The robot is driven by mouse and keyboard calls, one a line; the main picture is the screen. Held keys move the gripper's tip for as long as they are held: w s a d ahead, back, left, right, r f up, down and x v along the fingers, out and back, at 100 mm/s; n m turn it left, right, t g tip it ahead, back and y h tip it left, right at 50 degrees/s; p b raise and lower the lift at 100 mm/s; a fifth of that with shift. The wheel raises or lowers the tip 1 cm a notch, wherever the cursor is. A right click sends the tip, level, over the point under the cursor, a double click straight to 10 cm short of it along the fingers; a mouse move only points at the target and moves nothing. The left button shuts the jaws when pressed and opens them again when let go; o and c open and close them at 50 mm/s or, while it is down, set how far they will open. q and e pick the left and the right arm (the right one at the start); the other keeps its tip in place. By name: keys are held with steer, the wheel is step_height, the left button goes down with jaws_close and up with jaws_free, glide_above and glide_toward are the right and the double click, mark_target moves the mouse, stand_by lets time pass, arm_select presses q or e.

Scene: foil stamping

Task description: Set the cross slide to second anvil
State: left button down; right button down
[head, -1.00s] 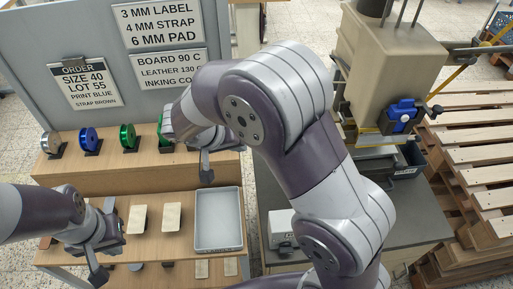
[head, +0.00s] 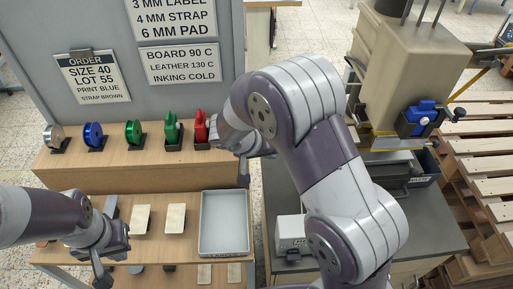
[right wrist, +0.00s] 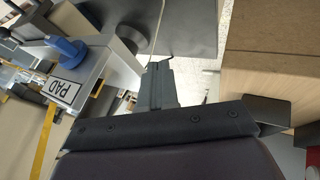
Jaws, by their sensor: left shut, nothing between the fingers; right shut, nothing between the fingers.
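The beige press (head: 395,70) stands on the dark bench at the right, with a blue clamp-like part (head: 420,117) on its front. Below its head lie grey parts (head: 395,172), partly hidden by my right arm; I cannot tell the cross slide or the second anvil apart there. In the right wrist view a grey block (right wrist: 85,75) bears a PAD label and a blue knob (right wrist: 66,48). My right gripper (head: 243,181) is shut and empty above the tray's back edge, its dark fingers also in the right wrist view (right wrist: 157,82). My left gripper (head: 103,277) is shut and empty at the table's front left.
A grey tray (head: 223,251) and two pale pads (head: 175,218) lie on the wooden table. Several coloured reels (head: 94,135) stand on the shelf behind. A small white box (head: 290,233) sits on the dark bench (head: 430,215). Pallets (head: 490,165) stand at the right.

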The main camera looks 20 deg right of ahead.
arm_select(q)
steer(key=shift+r, duration=0.55)
arm_select(e)
steer(key=d, duration=0.2)
steer(key=shift+s+d+r, duration=0.1)
steer(key=shift+s+d, duration=0.2)
steer(key=shift+s, duration=0.05)
